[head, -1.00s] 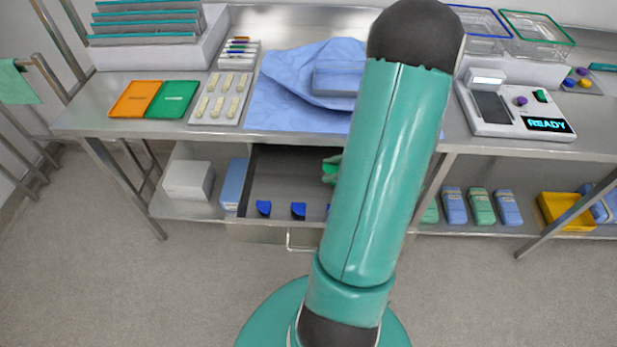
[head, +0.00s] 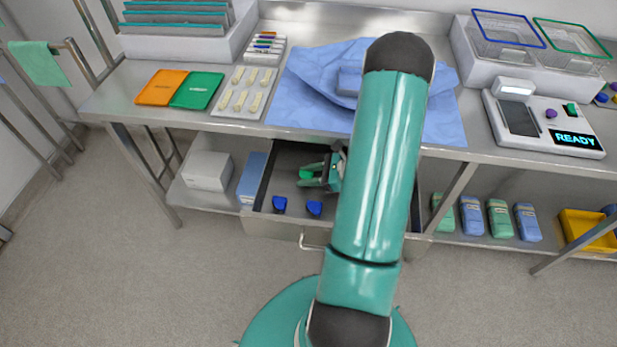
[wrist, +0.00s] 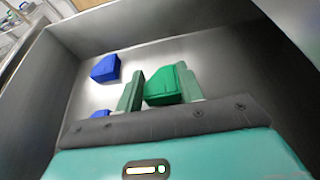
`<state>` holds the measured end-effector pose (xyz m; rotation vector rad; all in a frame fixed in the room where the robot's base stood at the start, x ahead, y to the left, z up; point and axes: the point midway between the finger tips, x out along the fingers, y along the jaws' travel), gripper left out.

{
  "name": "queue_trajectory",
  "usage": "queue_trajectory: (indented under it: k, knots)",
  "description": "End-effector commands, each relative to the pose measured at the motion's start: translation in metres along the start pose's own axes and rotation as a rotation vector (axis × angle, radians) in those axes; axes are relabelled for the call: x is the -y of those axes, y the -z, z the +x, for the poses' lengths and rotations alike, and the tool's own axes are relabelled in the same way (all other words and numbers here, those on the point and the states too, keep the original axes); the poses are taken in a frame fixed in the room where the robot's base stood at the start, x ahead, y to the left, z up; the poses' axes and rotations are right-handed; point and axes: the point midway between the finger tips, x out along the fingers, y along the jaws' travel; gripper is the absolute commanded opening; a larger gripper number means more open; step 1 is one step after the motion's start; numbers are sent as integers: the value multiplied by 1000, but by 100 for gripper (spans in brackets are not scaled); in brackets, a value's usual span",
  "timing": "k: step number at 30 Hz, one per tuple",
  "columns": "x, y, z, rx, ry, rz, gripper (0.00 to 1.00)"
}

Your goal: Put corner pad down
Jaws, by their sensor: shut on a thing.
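A green corner pad (head: 306,173) is between the fingers of my gripper (head: 316,175), inside the open drawer (head: 275,228) under the bench. In the wrist view the gripper (wrist: 158,88) is shut on the green pad (wrist: 166,84), with one finger on each side. The pad is over or on the drawer floor; I cannot tell if it touches. Two blue corner pads (head: 279,204) (head: 314,207) lie near the drawer's front. In the wrist view one blue pad (wrist: 105,68) lies clear of the fingers, and another (wrist: 99,114) is partly hidden by the gripper. My arm hides the drawer's right part.
The drawer's walls (wrist: 45,85) stand close around the gripper. A white box (head: 207,171) and a blue box (head: 252,178) stand left of the drawer. The bench top (head: 300,133) overhangs the drawer's back. Bare drawer floor shows around the pads.

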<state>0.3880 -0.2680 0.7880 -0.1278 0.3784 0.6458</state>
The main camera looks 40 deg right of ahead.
Motion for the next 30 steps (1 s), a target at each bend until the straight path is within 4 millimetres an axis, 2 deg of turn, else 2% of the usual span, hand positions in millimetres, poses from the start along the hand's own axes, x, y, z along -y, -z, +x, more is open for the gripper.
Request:
queue_trajectory:
  k: [3,14,15,18,30]
  knots:
    - [0,10,4,0,0,1,16]
    - [0,14,5,0,0,0,16]
    - [0,14,5,-1,1,-1,41]
    - [0,13,5,-1,1,-1,59]
    - [0,10,-1,-1,2,-1,59]
